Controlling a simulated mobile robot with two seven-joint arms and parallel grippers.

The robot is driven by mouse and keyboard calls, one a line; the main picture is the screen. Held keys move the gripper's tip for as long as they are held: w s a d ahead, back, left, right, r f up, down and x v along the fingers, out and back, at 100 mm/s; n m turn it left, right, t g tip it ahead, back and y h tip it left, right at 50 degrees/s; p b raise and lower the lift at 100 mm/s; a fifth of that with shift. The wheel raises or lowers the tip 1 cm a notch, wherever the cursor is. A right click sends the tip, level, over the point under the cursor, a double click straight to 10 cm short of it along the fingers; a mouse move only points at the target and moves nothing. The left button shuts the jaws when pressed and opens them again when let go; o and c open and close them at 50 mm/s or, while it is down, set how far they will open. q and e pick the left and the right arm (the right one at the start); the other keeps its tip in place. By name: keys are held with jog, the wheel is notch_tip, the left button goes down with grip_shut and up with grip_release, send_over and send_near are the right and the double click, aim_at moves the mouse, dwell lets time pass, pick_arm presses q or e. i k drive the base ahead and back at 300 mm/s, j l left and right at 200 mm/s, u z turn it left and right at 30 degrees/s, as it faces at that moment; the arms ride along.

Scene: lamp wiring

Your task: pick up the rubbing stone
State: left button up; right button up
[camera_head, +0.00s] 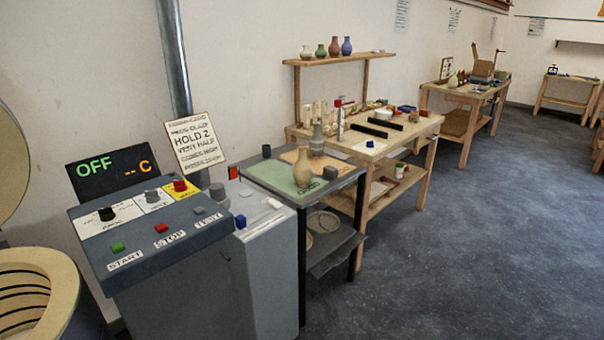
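I cannot make out which thing, if any, is the rubbing stone; many items on the benches are too small to tell. A tan vase (302,167) and a grey bottle-shaped vase (317,140) stand on the green and tan topped table (262,178). A small dark object (330,173) lies beside them, and a small dark cylinder (266,151) stands at that table's back left. The wooden workbench (377,153) behind holds two black bars and several small items. Neither of my grippers is in view.
A grey control console (165,270) with buttons and an OFF display (110,170) stands at front left, beside a round open kiln (25,290). A wall shelf (340,60) holds several small vases. More benches (465,95) stand farther back. The dark floor (470,250) at right is clear.

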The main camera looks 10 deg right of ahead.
aim_at(330, 172)
jog(key=i+l+u, duration=0.1)
jog(key=u, duration=0.3)
jog(key=l+u, duration=0.15)
jog(key=u, duration=0.25)
jog(key=i+l+u, duration=0.1)
jog(key=u, duration=0.3)
jog(key=i+l+u, duration=0.1)
jog(key=l+u, duration=0.2)
jog(key=l, duration=0.15)
jog(key=l+u, duration=0.3)
jog(key=l, duration=0.15)
jog(key=l+u, duration=0.35)
jog(key=l, duration=0.6)
jog(key=k+l, duration=0.1)
jog(key=l, duration=0.35)
jog(key=l+u, duration=0.1)
jog(key=l, duration=0.4)
jog(key=k+l, duration=0.15)
jog(key=l, duration=0.3)
jog(key=k+l+u, duration=0.1)
jog(key=l, duration=0.35)
